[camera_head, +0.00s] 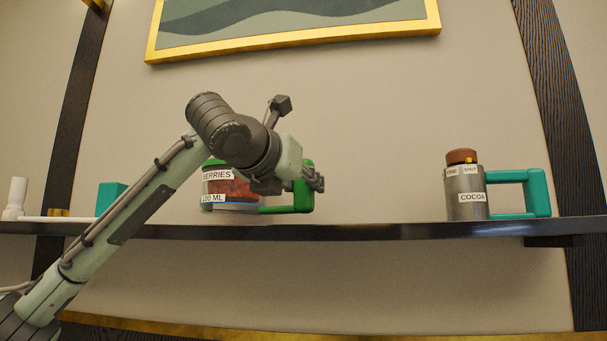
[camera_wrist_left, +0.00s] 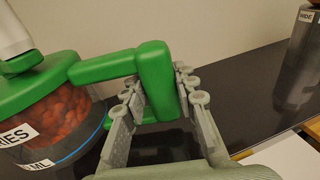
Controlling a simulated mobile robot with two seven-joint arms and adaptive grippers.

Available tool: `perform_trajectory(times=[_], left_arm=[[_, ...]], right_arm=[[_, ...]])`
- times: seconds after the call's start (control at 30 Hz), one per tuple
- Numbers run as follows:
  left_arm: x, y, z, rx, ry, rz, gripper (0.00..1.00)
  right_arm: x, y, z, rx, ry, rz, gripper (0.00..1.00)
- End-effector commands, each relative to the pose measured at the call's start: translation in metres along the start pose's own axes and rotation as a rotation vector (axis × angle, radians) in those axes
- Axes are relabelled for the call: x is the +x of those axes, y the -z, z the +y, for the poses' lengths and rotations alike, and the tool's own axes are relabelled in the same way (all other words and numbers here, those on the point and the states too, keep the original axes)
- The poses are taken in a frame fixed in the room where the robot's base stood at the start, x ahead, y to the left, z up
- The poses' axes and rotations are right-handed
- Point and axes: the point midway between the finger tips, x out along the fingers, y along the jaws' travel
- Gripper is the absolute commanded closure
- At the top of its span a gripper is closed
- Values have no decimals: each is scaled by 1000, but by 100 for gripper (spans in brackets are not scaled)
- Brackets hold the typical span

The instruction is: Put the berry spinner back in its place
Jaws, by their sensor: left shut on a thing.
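The berry spinner (camera_head: 232,188) is a clear jar of red berries with a green lid, a blue base ring, a "BERRIES" label and a green handle. It is at the dark shelf (camera_head: 370,232), left of the shelf's middle, partly hidden by my arm. In the left wrist view the berry spinner (camera_wrist_left: 62,118) shows at the left. My left gripper (camera_head: 318,182) is at the handle's right side. In the left wrist view its fingers (camera_wrist_left: 158,100) are on both sides of the upright green grip, shut on it. I cannot tell whether the jar touches the shelf. My right gripper is not in view.
A grey cocoa container (camera_head: 464,185) with a brown lid and teal handle stands at the right of the shelf. A white item with a teal block (camera_head: 111,197) lies at the left end. The shelf between the berry spinner and cocoa is clear. A gold-framed picture (camera_head: 290,42) hangs above.

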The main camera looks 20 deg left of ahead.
Motion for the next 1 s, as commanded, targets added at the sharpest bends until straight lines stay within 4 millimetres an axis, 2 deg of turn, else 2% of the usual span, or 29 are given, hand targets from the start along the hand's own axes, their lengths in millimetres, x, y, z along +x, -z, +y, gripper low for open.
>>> perform_trajectory(times=[1.0], left_arm=[[0,14,0,1,0,-5,100]], right_arm=[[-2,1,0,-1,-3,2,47]])
